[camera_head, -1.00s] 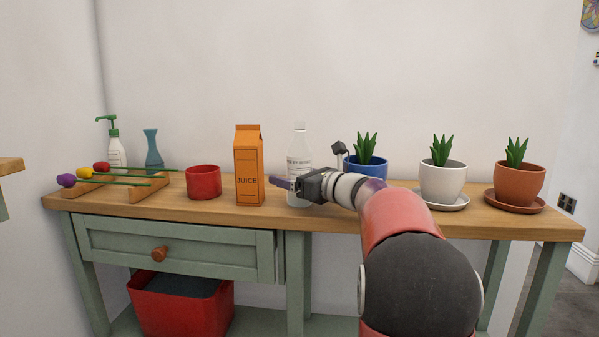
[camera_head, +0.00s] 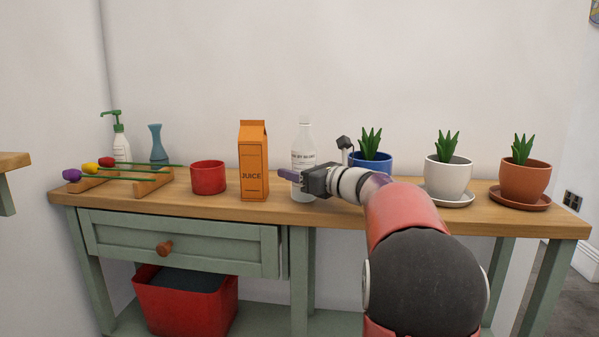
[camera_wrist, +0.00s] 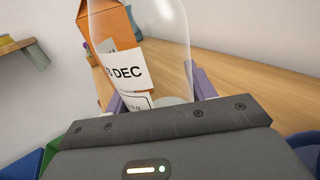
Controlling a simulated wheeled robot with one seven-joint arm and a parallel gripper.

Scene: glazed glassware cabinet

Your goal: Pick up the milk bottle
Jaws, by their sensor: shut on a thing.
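The milk bottle (camera_head: 304,146) is a white bottle with a printed label, upright at the table between the juice carton and the blue pot. My gripper (camera_head: 290,178) is at its lower part and shut on it. In the wrist view the bottle (camera_wrist: 165,45) looks clear, with a label reading "DEC", and stands between the two purple fingers (camera_wrist: 158,92). The gripper hides part of the bottle's lower body.
An orange juice carton (camera_head: 253,162) stands close on the left, with a red cup (camera_head: 208,178) beyond it. Blue (camera_head: 372,163), white (camera_head: 447,177) and terracotta (camera_head: 525,179) plant pots stand to the right. The wooden tabletop (camera_head: 330,211) is narrow, with a wall behind.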

